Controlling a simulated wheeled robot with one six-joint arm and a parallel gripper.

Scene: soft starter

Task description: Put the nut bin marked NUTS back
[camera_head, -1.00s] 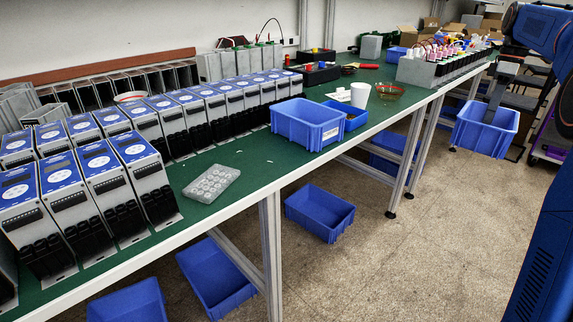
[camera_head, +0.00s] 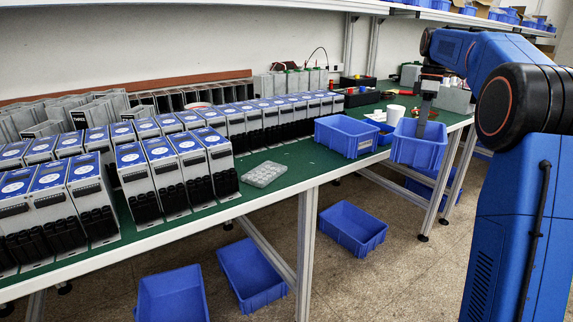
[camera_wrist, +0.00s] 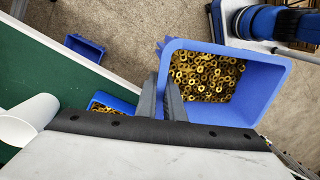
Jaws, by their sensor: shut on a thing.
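In the wrist view, the fingers (camera_wrist: 171,98) pinch the left wall of this bin (camera_wrist: 262,101).
A larger blue bin (camera_head: 345,137) stands on the bench near the front edge. A small blue bin (camera_wrist: 107,101) with brass pieces and a white cup (camera_wrist: 32,120) are beside it. Blue bins (camera_head: 352,228) lie on the floor. A shelf (camera_head: 450,16) runs above the bench.

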